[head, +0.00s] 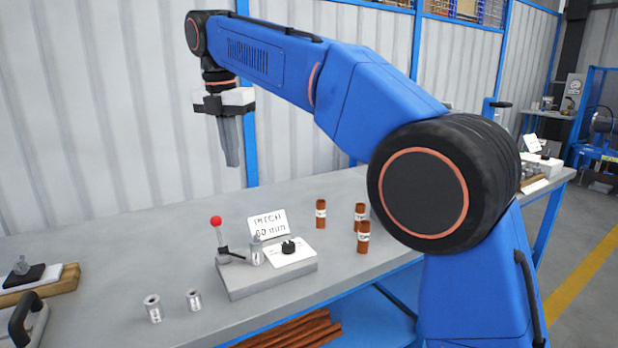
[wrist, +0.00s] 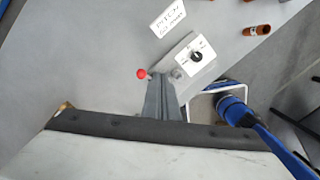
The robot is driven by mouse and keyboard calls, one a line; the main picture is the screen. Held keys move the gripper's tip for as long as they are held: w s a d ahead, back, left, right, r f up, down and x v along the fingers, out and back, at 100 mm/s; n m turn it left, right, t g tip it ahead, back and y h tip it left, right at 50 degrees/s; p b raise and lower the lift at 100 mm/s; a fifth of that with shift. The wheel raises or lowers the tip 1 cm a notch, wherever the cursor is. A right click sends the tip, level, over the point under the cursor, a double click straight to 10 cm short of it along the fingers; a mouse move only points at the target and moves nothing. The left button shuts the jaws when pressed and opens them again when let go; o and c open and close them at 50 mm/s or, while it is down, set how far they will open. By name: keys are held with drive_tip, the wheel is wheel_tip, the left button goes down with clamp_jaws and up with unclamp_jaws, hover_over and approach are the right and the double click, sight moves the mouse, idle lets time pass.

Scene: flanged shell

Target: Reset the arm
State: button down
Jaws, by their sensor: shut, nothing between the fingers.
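My blue arm reaches up and to the left over the workbench in the head view. My gripper (head: 231,163) points down, well above the bench. Its grey fingers are together with nothing between them. The fingers also show in the wrist view (wrist: 161,84), above the bench. The red-knobbed lever (head: 216,222) of the grey fixture block (head: 262,283) stands below the gripper in the head view. In the wrist view its red knob (wrist: 142,73) appears just left of the fingertips.
Two metal sleeves (head: 153,308) stand left of the fixture. Several copper-brown cylinders (head: 363,237) stand to its right. A white sign (head: 268,224) stands behind the fixture. A wooden board with a part (head: 40,283) lies at the left. The back left of the bench (head: 120,240) is clear.

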drive_tip(key=s+d+f+m, duration=0.25)
drive_tip(key=d+m, duration=0.25)
drive_tip(key=d, duration=0.5)
drive_tip(key=s+d+f+m+t, duration=0.1)
drive_tip(key=s+d+m, duration=0.3)
drive_tip(key=d, duration=0.7)
drive_tip(key=s+d+f+m, duration=0.2)
drive_tip(key=d+m, duration=0.4)
drive_tip(key=d, duration=0.4)
drive_tip(key=s+d+f+m+t, duration=0.1)
drive_tip(key=s+d+f+m, duration=0.7)
drive_tip(key=s+f, duration=0.2)
drive_tip(key=s+d+f+m+t, duration=0.1)
drive_tip(key=s+d+f+m, duration=0.8)
drive_tip(key=s+f, duration=0.2)
wheel_tip(320, 180, down, 2)
drive_tip(key=shift+f, duration=0.2)
drive_tip(key=shift+a, duration=0.1)
